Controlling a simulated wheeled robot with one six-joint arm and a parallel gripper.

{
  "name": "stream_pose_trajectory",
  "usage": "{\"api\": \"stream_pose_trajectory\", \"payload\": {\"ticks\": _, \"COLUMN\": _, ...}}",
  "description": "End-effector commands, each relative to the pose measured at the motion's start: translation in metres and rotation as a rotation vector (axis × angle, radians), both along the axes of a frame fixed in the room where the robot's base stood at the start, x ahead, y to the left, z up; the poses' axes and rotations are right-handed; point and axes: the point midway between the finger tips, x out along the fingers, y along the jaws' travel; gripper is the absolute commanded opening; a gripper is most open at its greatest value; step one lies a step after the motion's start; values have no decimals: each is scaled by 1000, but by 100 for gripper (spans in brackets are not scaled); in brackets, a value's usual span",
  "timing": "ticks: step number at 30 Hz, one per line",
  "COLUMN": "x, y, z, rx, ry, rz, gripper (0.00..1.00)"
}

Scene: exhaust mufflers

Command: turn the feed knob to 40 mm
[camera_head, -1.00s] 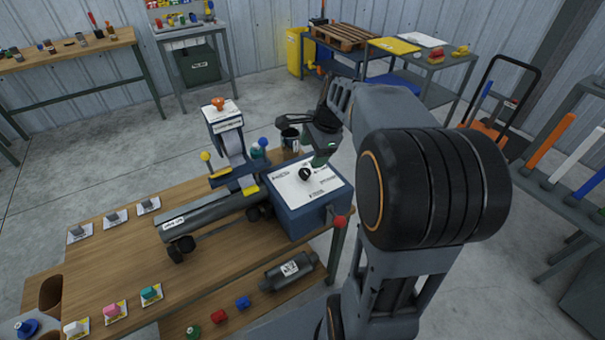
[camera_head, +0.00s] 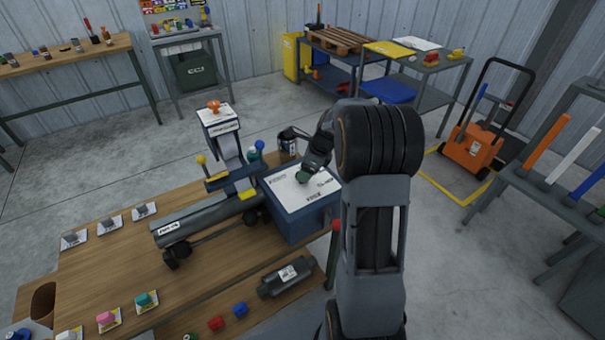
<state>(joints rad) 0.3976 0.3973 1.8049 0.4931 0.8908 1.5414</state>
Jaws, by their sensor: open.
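The feed control is a blue box (camera_head: 291,224) with a white labelled top plate (camera_head: 285,190), at the right end of the machine on the wooden workbench. My gripper (camera_head: 303,178) points down over the middle of that plate, with its greenish tips close to the surface. The jaws are open. The black knob is hidden behind the gripper, so I cannot tell whether the fingers touch or surround it. The scale marks are too small to read, and the knob's pointer is not visible.
Beside the box are a machine with a grey tube (camera_head: 207,222), a blue ball lever (camera_head: 259,146) and a yellow ball lever (camera_head: 201,160). A red button (camera_head: 336,225) is at the box's right. Bare wood (camera_head: 130,265) is at left.

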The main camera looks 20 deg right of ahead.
Motion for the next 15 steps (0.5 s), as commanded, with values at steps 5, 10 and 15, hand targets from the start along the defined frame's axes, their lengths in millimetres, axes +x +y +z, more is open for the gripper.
{"api": "stream_pose_trajectory", "payload": {"ticks": 5, "x": 4, "y": 5, "z": -17, "rx": 0, "ry": 2, "rz": 2, "gripper": 69}}
{"api": "stream_pose_trajectory", "payload": {"ticks": 10, "x": 6, "y": 8, "z": -24, "rx": 0, "ry": 0, "rz": 1, "gripper": 69}}
{"api": "stream_pose_trajectory", "payload": {"ticks": 15, "x": 6, "y": 8, "z": -25, "rx": 0, "ry": 0, "rz": 1, "gripper": 69}}
